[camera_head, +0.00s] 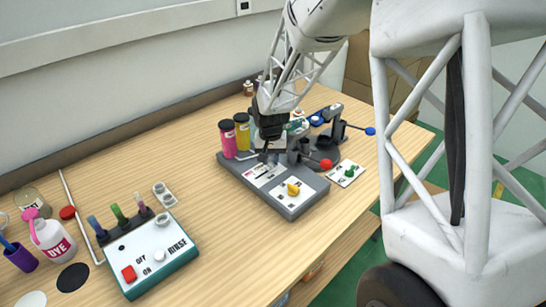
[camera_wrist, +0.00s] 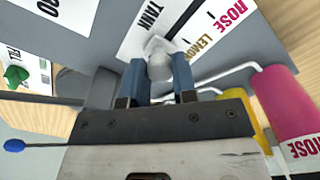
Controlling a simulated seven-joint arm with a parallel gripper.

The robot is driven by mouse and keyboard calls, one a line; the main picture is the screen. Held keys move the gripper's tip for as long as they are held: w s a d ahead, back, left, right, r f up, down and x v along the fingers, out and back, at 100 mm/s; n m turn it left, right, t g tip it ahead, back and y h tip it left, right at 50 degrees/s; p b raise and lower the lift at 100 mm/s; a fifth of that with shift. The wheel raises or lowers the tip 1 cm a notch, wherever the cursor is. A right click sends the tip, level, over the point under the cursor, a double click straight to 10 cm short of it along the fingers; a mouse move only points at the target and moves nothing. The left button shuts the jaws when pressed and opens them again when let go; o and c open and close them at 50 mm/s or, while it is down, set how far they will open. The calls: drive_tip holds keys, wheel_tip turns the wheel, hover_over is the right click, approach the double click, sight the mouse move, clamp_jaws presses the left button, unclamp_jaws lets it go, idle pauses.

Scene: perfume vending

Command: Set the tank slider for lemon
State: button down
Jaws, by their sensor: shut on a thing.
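The tank slider (camera_wrist: 157,62) is a pale grey knob on a white plate (camera_wrist: 135,38) marked TANK, ROSE and LEMON. The knob sits beside the gold LEMON word and away from the pink ROSE word; its exact setting is partly hidden by my fingers. My gripper (camera_wrist: 159,82) is shut on the knob, with one blue finger on each side. In the head view my gripper (camera_head: 268,147) reaches down to the grey dispenser (camera_head: 232,170); the knob is hidden there. A pink tank (camera_head: 228,140) and a yellow tank (camera_head: 242,132) stand just left of my gripper.
A yellow knob (camera_head: 293,190) sits on the dispenser's front part. A red-tipped lever (camera_head: 325,164) and a blue-tipped lever (camera_head: 369,131) stick out at the right. A green knob (camera_head: 349,171) lies beyond.

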sight(266, 173)
drive_tip(key=shift+s+a, duration=0.8)
drive_tip(key=c, duration=0.9)
unclamp_jaws()
drive_tip(key=shift+r, duration=0.15)
wheel_tip(266, 173, up, 8)
drive_tip(key=shift+f, duration=0.2)
